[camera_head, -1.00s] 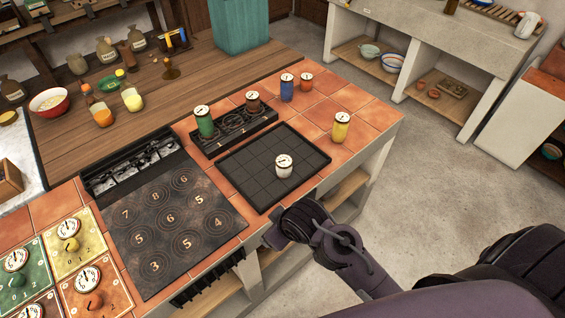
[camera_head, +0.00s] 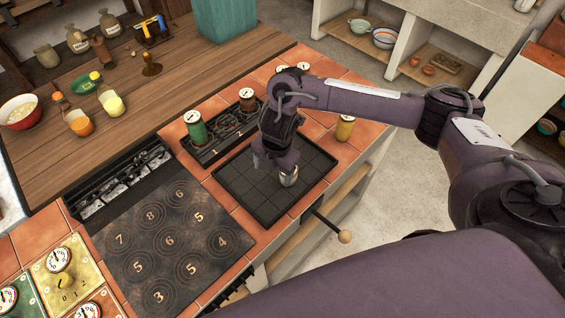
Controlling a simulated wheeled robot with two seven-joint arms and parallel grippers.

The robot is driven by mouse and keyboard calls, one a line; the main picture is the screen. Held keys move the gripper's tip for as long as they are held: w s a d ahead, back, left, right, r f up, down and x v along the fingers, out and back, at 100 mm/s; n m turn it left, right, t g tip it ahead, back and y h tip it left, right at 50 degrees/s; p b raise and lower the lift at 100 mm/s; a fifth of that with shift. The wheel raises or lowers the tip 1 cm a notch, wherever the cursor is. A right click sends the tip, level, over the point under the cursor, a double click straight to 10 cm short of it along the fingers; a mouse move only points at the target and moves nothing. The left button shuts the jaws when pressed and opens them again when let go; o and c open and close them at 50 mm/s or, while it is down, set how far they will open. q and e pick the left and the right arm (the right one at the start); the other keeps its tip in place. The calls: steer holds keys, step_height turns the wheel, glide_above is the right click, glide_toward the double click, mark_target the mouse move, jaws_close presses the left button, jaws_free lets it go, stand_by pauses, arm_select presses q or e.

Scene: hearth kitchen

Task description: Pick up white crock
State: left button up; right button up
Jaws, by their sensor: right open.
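The white crock (camera_head: 289,179) stands on the black gridded tray (camera_head: 238,195) on the tiled counter. Its top is hidden behind my right gripper, and only its lower part shows. My right gripper (camera_head: 285,168) points down over the crock from above, with its fingers at or around the crock's top. It is open; I cannot tell whether the fingers touch the crock. My left gripper is not in view.
A green crock (camera_head: 195,129) and a brown crock (camera_head: 247,100) stand in a black rack behind the tray. A yellow crock (camera_head: 345,128) stands right of it. A lever with a wooden knob (camera_head: 345,236) sticks out in front. The numbered hob (camera_head: 170,240) lies left.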

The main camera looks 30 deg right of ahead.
steer(key=shift+g+h, duration=0.3)
steer(key=shift+h, duration=0.2)
steer(key=d, duration=0.2)
steer(key=d+r, duration=0.1)
steer(key=d, duration=0.1)
steer(key=shift+w, duration=0.3)
steer(key=shift+s+d+f+b, duration=0.1)
steer(key=shift+d+f+b, duration=0.1)
steer(key=shift+f+b, duration=0.5)
steer(key=shift+f, duration=0.5)
steer(key=f, duration=0.3)
steer(key=f+b, duration=0.1)
steer(key=shift+d+f, duration=0.15)
steer(key=shift+d, duration=0.2)
steer(key=shift+f, duration=0.35)
steer(key=shift+w, duration=0.2)
steer(key=c, duration=1.2)
steer(key=shift+r, duration=0.2)
